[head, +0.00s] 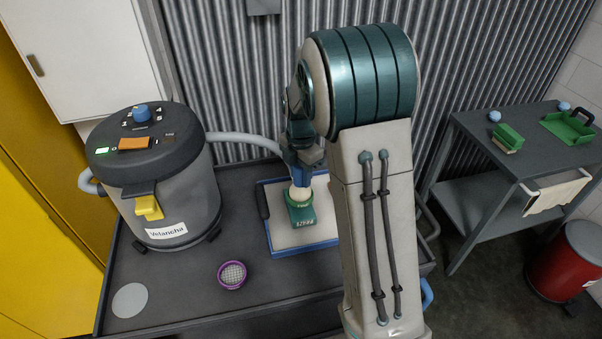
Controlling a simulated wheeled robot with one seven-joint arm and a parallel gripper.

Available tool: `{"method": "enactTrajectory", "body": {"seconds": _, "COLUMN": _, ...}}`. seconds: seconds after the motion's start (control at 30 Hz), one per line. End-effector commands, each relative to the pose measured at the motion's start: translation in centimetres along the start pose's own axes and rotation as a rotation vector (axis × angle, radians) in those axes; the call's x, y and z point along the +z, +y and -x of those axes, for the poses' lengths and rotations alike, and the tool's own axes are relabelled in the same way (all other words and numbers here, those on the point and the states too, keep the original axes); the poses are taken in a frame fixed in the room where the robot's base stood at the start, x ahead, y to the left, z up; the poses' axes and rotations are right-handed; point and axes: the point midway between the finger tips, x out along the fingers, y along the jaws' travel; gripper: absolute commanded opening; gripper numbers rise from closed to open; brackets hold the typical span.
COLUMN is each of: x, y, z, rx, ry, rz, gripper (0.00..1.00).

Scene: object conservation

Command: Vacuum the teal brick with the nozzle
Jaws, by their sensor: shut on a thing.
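A grey canister vacuum (180,190) with a dark lid stands at the left of the table. Its pale hose (243,138) runs right to my gripper (301,170). My gripper is shut on the pale nozzle (299,191), which points down. A green-teal block with white lettering, seemingly the teal brick (301,217), lies right under the nozzle. I cannot tell whether nozzle and brick touch. The brick is on a blue-rimmed tray (277,252) with a pale surface. My arm hides the tray's right side, and the fingertips are small and partly hidden.
A purple-rimmed mesh filter (232,275) and a grey disc (130,300) lie on the dark table (185,285). A side cart (548,155) at right holds a green block (508,137), a green tray (568,127) and blue balls. A red bin (568,265) stands below.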

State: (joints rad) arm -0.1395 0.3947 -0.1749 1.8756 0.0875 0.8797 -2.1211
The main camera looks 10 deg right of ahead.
Motion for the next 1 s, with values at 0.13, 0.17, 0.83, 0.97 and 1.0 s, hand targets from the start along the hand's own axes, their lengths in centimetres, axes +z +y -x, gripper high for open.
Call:
{"method": "enactTrajectory", "body": {"seconds": 0.13, "x": 0.2, "y": 0.5, "z": 0.0, "rx": 0.0, "ry": 0.0, "rz": 0.0, "gripper": 0.12}}
{"method": "enactTrajectory", "body": {"seconds": 0.17, "x": 0.3, "y": 0.5, "z": 0.0, "rx": 0.0, "ry": 0.0, "rz": 0.0, "gripper": 0.12}}
{"method": "enactTrajectory", "body": {"seconds": 0.83, "x": 1.2, "y": 2.3, "z": 0.0, "rx": 0.001, "ry": -0.001, "rz": 0.0, "gripper": 0.12}}
{"method": "enactTrajectory", "body": {"seconds": 0.97, "x": 1.3, "y": 2.5, "z": 0.0, "rx": 0.001, "ry": 0.0, "rz": -0.001, "gripper": 0.12}}
{"method": "enactTrajectory", "body": {"seconds": 1.0, "x": 1.4, "y": 2.5, "z": 0.0, "rx": 0.001, "ry": 0.0, "rz": -0.001, "gripper": 0.12}}
